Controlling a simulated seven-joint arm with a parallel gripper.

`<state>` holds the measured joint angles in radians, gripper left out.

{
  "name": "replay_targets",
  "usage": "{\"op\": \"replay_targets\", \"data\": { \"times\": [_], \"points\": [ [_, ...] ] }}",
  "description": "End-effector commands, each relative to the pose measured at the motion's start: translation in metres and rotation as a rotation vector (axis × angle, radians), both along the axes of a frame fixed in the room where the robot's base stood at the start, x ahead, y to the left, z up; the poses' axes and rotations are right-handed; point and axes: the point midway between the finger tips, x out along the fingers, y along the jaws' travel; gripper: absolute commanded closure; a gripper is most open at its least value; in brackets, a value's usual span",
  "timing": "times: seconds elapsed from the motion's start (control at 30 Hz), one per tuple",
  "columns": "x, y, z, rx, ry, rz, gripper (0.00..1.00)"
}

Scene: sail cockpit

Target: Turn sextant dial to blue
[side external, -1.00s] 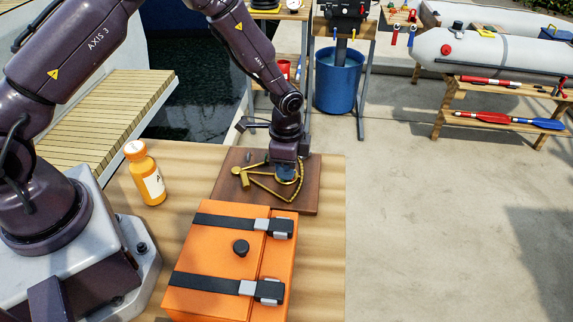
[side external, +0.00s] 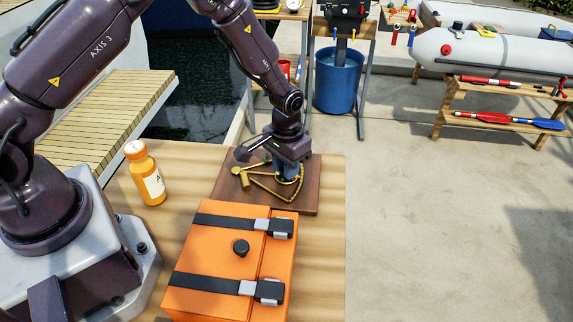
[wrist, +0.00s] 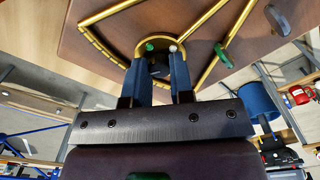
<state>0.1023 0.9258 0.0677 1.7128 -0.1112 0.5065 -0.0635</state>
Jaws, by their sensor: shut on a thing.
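The brass sextant (side external: 262,187) lies on a brown wooden board (side external: 226,193) on the table. Its arc and arms fill the top of the wrist view (wrist: 95,48). My gripper (side external: 287,176) points down at the sextant's round dial. In the wrist view my gripper (wrist: 162,66) has its two blue-grey fingers shut on the dial's dark centre, inside a brass ring (wrist: 148,40). A green mark (wrist: 152,46) and a whitish mark (wrist: 173,48) show by the ring. I cannot make out a blue mark; the fingers hide part of the dial.
An orange case (side external: 215,240) with black straps stands close in front of the board. An orange bottle (side external: 146,175) with a white label stands to the left. The table to the right of the board is clear. A blue bucket (side external: 339,82) stands beyond the table.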

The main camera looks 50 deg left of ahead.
Motion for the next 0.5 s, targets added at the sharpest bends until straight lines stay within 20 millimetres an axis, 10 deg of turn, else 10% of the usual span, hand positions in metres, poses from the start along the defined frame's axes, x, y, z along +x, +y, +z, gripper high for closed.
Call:
{"op": "replay_targets", "data": {
  "times": [0.5],
  "points": [
    [0.0001, -0.0005, 0.0013, 0.0, 0.001, 0.489, 1.0]
  ]
}}
